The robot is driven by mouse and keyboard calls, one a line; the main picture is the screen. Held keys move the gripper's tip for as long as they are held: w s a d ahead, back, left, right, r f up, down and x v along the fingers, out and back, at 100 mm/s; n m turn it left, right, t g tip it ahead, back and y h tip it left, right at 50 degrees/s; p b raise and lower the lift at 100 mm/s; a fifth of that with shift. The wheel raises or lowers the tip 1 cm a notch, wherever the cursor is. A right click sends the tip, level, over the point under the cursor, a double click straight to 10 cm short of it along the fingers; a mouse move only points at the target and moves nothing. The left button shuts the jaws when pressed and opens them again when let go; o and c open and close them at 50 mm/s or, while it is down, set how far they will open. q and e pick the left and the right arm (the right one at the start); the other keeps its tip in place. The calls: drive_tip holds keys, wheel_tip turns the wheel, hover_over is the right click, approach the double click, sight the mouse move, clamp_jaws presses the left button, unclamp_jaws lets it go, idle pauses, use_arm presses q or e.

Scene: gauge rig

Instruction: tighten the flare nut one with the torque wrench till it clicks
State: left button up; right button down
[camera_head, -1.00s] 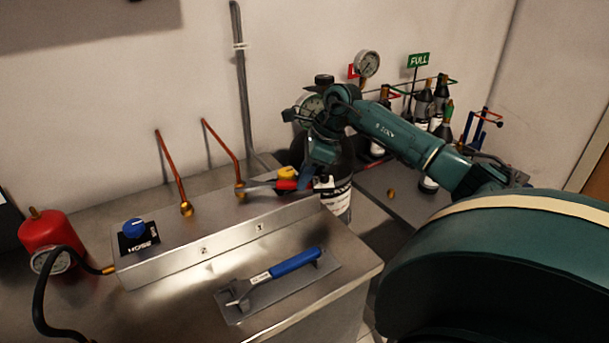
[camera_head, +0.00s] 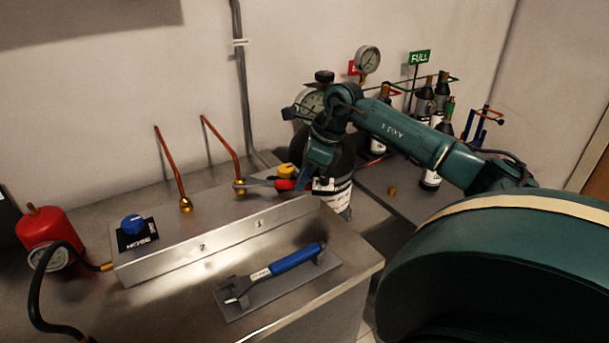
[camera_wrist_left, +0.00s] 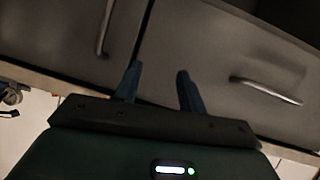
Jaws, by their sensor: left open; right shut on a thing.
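My right gripper (camera_head: 306,181) is shut on the red handle of a wrench (camera_head: 284,185), at the right end of the metal block (camera_head: 225,238). The wrench's grey shaft runs left to the brass flare nut (camera_head: 239,187) at the foot of the right copper pipe, above the label 1. Its head is at that nut; how it sits on it is too small to tell. A second brass nut (camera_head: 186,206) is at the foot of the left pipe, by label 2. My left gripper (camera_wrist_left: 156,80) is open and empty in the left wrist view, in front of grey drawers.
A blue-handled wrench (camera_head: 290,259) lies on a grey tray (camera_head: 236,309) at the bench front. A yellow knob (camera_head: 286,170) is just behind the red handle. A red cylinder (camera_head: 45,232) with a hose stands left. A large dark cylinder (camera_head: 340,170) stands behind my right gripper.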

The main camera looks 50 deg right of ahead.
use_arm(q)
drive_tip(key=shift+f+b, duration=0.5)
drive_tip(key=shift+f, duration=0.15)
use_arm(e)
drive_tip(key=shift+s+a+m, duration=0.45)
drive_tip(key=shift+a+m, duration=0.15)
drive_tip(key=shift+a, duration=0.05)
use_arm(q)
drive_tip(key=shift+f+b, duration=0.55)
use_arm(e)
drive_tip(key=shift+s+a+m+t+h, duration=0.3)
drive_tip(key=shift+s+a+m+h, duration=0.15)
drive_tip(key=shift+a+m, duration=0.3)
use_arm(q)
drive_tip(key=shift+f+b, duration=0.3)
drive_tip(key=shift+b, duration=0.05)
use_arm(e)
drive_tip(key=shift+s+a+m+h, duration=0.15)
drive_tip(key=shift+s+a+m, duration=0.05)
drive_tip(key=shift+a+m, duration=0.2)
drive_tip(key=shift+s+a+m+h, duration=0.15)
drive_tip(key=shift+a+m, duration=0.1)
drive_tip(key=shift+a, duration=0.25)
drive_tip(key=shift+s+a+m, duration=0.2)
drive_tip(key=shift+a+m, duration=0.5)
drive_tip(key=shift+a, duration=0.1)
